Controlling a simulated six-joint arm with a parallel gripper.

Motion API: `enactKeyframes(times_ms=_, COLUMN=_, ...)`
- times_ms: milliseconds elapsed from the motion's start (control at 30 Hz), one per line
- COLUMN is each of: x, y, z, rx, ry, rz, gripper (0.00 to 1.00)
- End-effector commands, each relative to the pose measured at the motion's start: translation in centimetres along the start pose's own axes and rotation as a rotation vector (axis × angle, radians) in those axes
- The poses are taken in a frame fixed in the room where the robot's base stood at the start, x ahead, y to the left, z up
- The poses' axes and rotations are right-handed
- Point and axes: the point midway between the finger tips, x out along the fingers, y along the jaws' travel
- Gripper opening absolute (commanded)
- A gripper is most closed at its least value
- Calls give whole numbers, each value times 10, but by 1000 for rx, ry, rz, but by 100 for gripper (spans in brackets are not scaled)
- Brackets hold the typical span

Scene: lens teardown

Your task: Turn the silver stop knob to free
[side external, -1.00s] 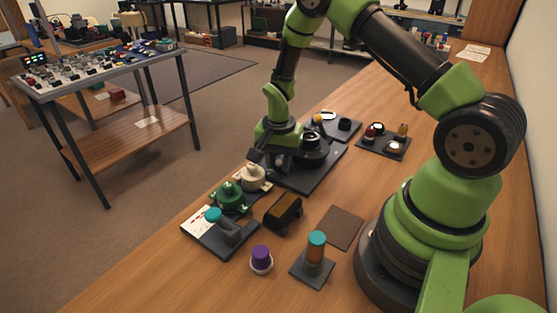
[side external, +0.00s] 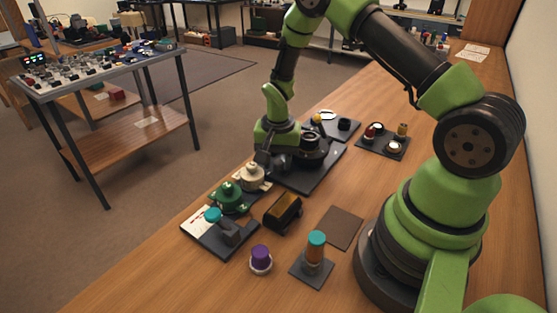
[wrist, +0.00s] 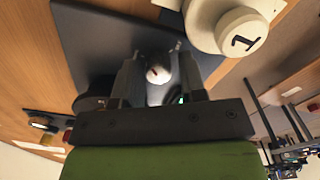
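The silver stop knob (wrist: 157,74) is a small pale round cap with a dark mark, seen between my fingers in the wrist view. My gripper (wrist: 157,52) has its two fingers apart, one on each side of the knob, with what look like small gaps. Contact is hard to judge. In the side view my gripper (side external: 263,160) is low at the near left edge of the dark lens fixture (side external: 318,180), beside the black lens body (side external: 314,146). The knob cannot be made out there.
A green part (side external: 229,196), a brown-topped black block (side external: 283,212) and a purple-capped part (side external: 260,257) stand nearer. Bare wood lies right of the fixture.

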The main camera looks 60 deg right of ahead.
Motion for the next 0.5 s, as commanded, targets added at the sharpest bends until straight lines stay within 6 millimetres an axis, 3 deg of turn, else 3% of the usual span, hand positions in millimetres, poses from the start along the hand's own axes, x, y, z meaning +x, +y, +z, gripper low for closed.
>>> enactKeyframes(times_ms=500, x=1, y=5, z=0, rx=80, ry=-9, rz=12, gripper=53)
